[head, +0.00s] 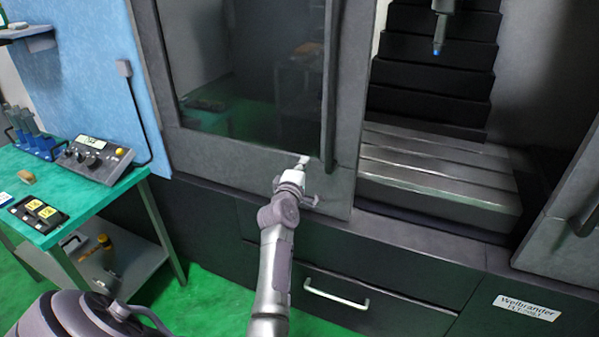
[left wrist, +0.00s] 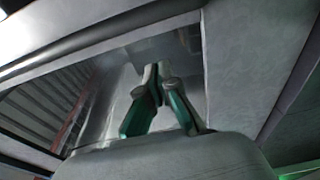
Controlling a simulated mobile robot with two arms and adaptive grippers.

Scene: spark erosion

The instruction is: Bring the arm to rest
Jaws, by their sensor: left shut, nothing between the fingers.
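My left gripper (head: 303,162) is in front of the lower right part of the machine's sliding door (head: 250,160), close to the dark vertical door handle (head: 330,90). It is shut and empty. In the left wrist view the gripper's fingers (left wrist: 156,72) meet at the tips, with the door's glass and frame behind them. I cannot tell whether the fingertips touch the door. My right gripper is not in view.
The machine opening right of the door shows a slotted table (head: 430,170) below a blue-tipped tool head (head: 438,45). A drawer handle (head: 336,300) sits below. A green-topped bench (head: 110,195) with a control box (head: 92,160) stands at left.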

